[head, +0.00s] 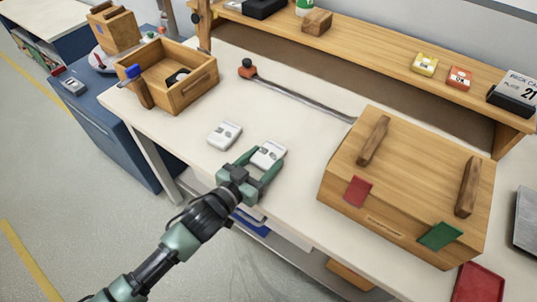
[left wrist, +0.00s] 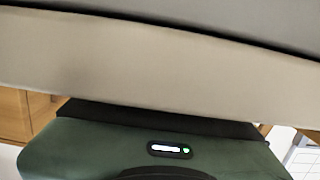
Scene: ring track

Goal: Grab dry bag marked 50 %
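Two small white packets with dark marks lie on the cream tabletop: a left packet (head: 225,135) and a right packet (head: 269,154). The marks are too small to read, so I cannot tell which one says 50 %. My left gripper (head: 266,160) has its green fingers spread, one on each side of the right packet's near part. I cannot tell whether they touch it. In the left wrist view a beige and grey surface fills the top, and the green gripper body (left wrist: 90,150) shows below; no packet is seen there. My right gripper is not in view.
An open wooden box (head: 195,92) stands at the back left. A large wooden case (head: 410,180) with two handles stands to the right. A metal rod with an orange end (head: 247,69) lies behind the packets. A wooden shelf (head: 380,62) runs along the back.

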